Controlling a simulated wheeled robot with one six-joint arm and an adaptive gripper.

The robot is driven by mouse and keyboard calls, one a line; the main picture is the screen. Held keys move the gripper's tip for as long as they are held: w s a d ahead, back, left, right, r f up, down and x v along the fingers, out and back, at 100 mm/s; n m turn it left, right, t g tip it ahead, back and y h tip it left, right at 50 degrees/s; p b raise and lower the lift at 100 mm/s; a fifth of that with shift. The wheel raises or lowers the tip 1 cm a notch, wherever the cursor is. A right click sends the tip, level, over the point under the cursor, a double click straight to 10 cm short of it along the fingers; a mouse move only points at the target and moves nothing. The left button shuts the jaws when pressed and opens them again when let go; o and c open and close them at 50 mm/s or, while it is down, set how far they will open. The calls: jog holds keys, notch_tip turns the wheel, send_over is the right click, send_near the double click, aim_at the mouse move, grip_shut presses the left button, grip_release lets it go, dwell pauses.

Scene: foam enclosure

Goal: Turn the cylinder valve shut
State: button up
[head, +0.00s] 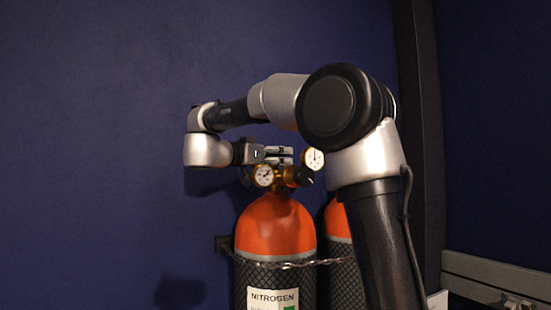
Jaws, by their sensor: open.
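A nitrogen cylinder (274,230) with an orange shoulder stands upright below my arm in the head view. On its top is a brass valve and regulator assembly (287,177). It carries a left round gauge (263,176), a right round gauge (312,159) and a black knob (304,177). I cannot tell which part is the valve's handwheel; it may be partly hidden. My gripper (285,155) is open, pointing right, just above the brass fittings between the two gauges. I cannot tell whether it touches anything.
A second orange-topped cylinder (338,232) stands at the right, partly behind my arm. A chain (277,265) runs around the front cylinder from a wall bracket (221,245). A dark blue wall (100,130) is behind. A grey rail (495,273) is at lower right. The left side is clear.

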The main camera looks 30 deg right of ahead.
jog(key=c, duration=1)
jog(key=shift+w+m+g+h, duration=0.15)
jog(key=shift+m+g+h, duration=0.25)
jog(key=shift+m+g, duration=2)
jog(key=shift+g, duration=1.3)
jog(key=o, duration=1)
notch_tip(320, 180, up, 10)
